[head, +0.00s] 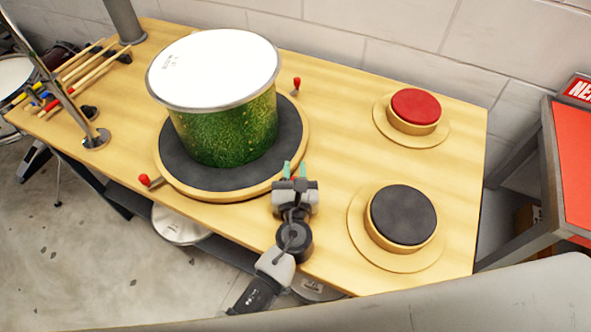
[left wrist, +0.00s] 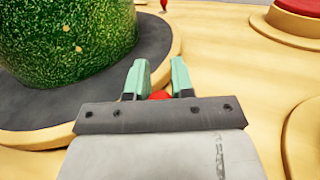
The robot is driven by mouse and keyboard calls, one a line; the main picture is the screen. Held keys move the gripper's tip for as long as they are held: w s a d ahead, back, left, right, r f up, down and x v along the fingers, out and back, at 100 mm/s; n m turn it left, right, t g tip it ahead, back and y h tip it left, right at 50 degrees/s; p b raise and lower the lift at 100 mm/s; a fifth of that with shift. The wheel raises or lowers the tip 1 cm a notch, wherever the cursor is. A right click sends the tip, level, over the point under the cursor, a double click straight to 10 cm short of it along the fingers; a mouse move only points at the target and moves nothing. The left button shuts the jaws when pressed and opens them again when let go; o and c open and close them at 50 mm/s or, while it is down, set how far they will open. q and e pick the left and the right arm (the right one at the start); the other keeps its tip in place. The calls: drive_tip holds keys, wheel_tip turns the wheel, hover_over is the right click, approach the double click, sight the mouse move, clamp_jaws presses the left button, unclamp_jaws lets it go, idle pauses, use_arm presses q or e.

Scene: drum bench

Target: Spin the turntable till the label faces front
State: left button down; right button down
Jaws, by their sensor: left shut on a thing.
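The turntable (head: 172,172) is a round wooden disc with a dark top on the bench. A green sparkly drum (head: 228,128) with a white head (head: 215,68) stands on it. Small dark print (head: 172,61) shows at the head's back left; no label shows on the visible drum side. Red knobs stand at the turntable's rim, one at the back right (head: 296,82) and one at the front left (head: 145,180). My left gripper (head: 294,168) is at the right front rim, shut on a third red knob (left wrist: 160,95), mostly hidden by the jaws. My right gripper is not in view.
A red-topped round pad (head: 416,106) and a black-topped round pad (head: 403,215) stand on the bench's right side. Drumsticks (head: 80,65) and a metal stand (head: 95,137) are at the left. Bare bench lies between turntable and pads.

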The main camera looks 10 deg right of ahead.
use_arm(q)
drive_tip(key=shift+w+a+r, duration=0.15)
drive_tip(key=c, duration=1)
unclamp_jaws()
drive_tip(key=shift+w+a, duration=0.1)
drive_tip(key=shift+o, duration=0.2)
drive_tip(key=shift+s+f, duration=0.2)
drive_tip(key=shift+s, duration=0.35)
drive_tip(key=s, duration=0.6)
drive_tip(key=s+a+b, duration=0.1)
drive_tip(key=s, duration=0.2)
drive_tip(key=shift+s+a, duration=0.1)
drive_tip(key=shift+s, duration=0.3)
